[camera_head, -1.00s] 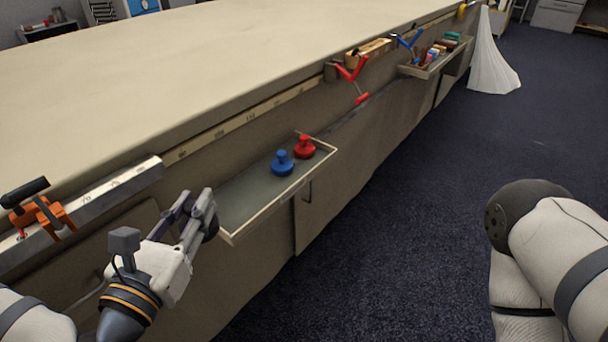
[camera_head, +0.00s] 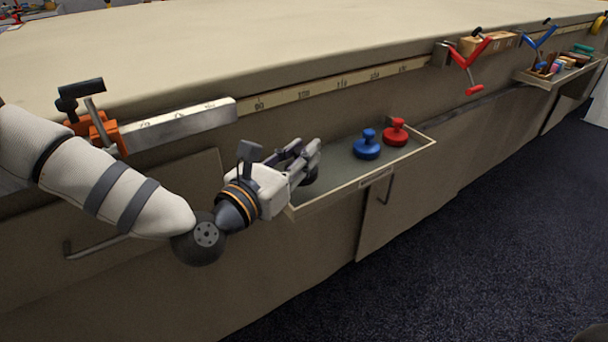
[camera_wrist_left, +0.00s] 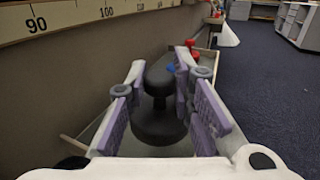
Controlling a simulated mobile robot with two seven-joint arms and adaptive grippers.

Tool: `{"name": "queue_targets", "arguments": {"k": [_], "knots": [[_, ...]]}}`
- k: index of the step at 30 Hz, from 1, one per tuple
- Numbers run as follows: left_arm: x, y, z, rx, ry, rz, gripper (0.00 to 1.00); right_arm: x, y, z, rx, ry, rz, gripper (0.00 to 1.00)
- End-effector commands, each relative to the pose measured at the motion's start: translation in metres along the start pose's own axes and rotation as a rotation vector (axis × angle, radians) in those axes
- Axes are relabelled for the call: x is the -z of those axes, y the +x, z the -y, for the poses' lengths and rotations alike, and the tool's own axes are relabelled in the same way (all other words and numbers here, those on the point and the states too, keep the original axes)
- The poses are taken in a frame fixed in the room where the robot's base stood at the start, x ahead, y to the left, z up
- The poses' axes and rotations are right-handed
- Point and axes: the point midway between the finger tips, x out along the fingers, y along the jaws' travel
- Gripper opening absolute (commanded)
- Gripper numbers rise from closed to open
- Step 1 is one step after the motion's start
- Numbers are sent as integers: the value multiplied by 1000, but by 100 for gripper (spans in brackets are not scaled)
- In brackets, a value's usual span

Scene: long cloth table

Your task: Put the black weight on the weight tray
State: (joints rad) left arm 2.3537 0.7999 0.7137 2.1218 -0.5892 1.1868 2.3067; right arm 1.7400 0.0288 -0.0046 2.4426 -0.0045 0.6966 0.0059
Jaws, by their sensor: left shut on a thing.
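My left gripper (camera_head: 306,152) is shut on the black weight (camera_wrist_left: 159,118), which shows upright between the purple finger pads in the left wrist view. In the head view only a dark part of the weight (camera_head: 309,176) shows behind the fingers. The gripper is at the left end of the weight tray (camera_head: 345,187), a shallow tray on the table's side. I cannot tell whether the weight touches the tray floor. A blue weight (camera_head: 367,146) and a red weight (camera_head: 396,132) stand at the tray's right part. My right gripper is out of view.
An orange clamp (camera_head: 97,128) and a metal bar (camera_head: 185,122) are on the table edge at left. A red clamp (camera_head: 467,62), a blue clamp (camera_head: 539,38) and another tray (camera_head: 545,82) are farther right. The tray's middle floor is clear.

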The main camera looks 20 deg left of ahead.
Motion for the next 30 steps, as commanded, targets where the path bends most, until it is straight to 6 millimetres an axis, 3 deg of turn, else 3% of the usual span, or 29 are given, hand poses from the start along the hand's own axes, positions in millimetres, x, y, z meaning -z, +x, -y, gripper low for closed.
{"name": "queue_targets", "arguments": {"k": [4, 9, 20, 21, 23, 30], "knots": [[12, 10, -2, 0, 1, 3, 0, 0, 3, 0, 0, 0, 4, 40], [41, 10, -2, 0, 1, 1, 0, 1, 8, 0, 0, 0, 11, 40], [46, 10, -2, 0, 0, 4, 0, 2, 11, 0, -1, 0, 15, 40], [46, 9, -2, 1, 1, 1, 30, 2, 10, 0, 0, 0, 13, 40], [45, 9, -2, 1, 1, 1, 42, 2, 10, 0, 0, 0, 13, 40], [45, 9, -2, 0, 1, 1, 42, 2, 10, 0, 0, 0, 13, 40]]}}
